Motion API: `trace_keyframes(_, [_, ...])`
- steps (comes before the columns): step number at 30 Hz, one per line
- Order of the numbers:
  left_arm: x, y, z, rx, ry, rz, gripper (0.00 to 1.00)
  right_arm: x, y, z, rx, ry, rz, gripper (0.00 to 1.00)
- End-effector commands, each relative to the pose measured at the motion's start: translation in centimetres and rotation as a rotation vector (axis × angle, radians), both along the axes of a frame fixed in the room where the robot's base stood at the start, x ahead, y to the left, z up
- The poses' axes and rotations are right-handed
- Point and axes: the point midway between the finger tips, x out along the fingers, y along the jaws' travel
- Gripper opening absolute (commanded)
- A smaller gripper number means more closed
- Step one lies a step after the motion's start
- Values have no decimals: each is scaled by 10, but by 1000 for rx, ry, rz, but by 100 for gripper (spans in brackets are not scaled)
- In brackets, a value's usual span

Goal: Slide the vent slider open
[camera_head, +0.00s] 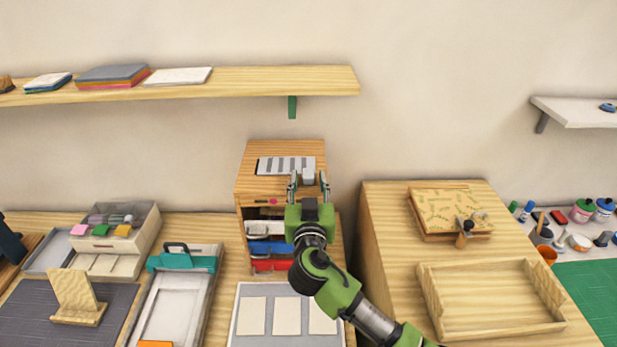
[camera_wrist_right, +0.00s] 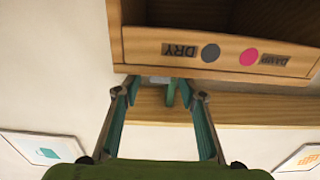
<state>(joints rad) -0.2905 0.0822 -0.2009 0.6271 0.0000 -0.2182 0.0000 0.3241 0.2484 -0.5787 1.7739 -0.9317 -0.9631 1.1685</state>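The vent slider is a grey slotted plate (camera_head: 278,165) on top of a small wooden cabinet (camera_head: 262,186). A light grey block-shaped knob (camera_head: 308,174) stands at its right end. My right gripper (camera_head: 309,181) is at the cabinet's front top, with its fingers apart on either side of the knob. In the right wrist view the fingers (camera_wrist_right: 158,84) are also spread, with a small grey piece (camera_wrist_right: 156,79) partly visible between the tips. I cannot tell whether either finger touches the knob. My left gripper is not identifiable in these views.
A wall shelf (camera_head: 230,82) runs above behind. Trays and boxes (camera_head: 125,240) sit to the left.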

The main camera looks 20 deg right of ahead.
Motion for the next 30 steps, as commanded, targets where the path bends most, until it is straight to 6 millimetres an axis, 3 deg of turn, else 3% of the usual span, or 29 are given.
trace_keyframes(8, [-16, -1, -1, 0, 24, 1, 40, 2, -1, -1, -1, 1, 0, 38])
trace_keyframes(13, [-17, -1, -1, -1, 25, 2, 40, 1, 0, -1, -1, 1, 0, 0])
trace_keyframes(19, [-16, -1, -5, 0, 24, 2, 40, 2, 3, -3, 2, 0, 0, 0])
trace_keyframes(25, [-14, -2, -26, -1, 21, 2, 40, 10, 27, -5, 5, -3, -2, 0])
trace_keyframes(30, [-12, -2, -32, -2, 18, 3, 40, 13, 38, -2, 1, 0, -2, 0])
